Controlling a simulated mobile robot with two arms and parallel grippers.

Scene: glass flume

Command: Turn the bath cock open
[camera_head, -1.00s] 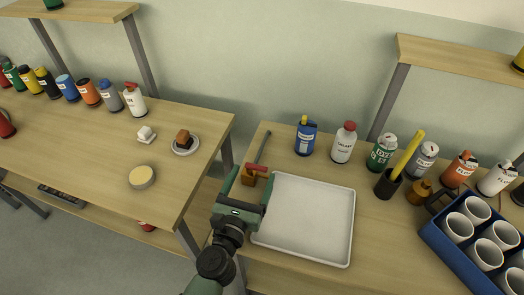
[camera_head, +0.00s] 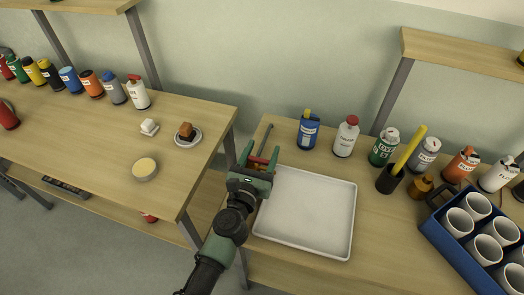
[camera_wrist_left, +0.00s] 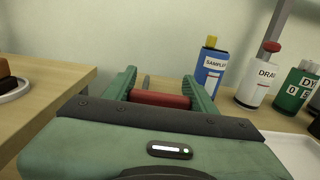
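The bath cock shows as a red handle bar (camera_head: 258,160) with a thin grey stem (camera_head: 266,138) behind it, at the left end of the right bench. Its brass body is hidden behind my gripper now. My left gripper (camera_head: 259,154) is open, its two green fingers pointing at the cock, one on each side of the red bar. In the left wrist view the red bar (camera_wrist_left: 160,99) lies crosswise between the fingers and nearly fills the gap; I cannot tell whether they touch it. My right gripper is not in view.
A white tray (camera_head: 307,213) lies right of my left gripper. A blue bottle (camera_head: 308,131) and a white bottle (camera_head: 345,137) stand behind it. A blue crate of cups (camera_head: 440,241) is at the right. The left bench (camera_head: 100,160) ends across a gap.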

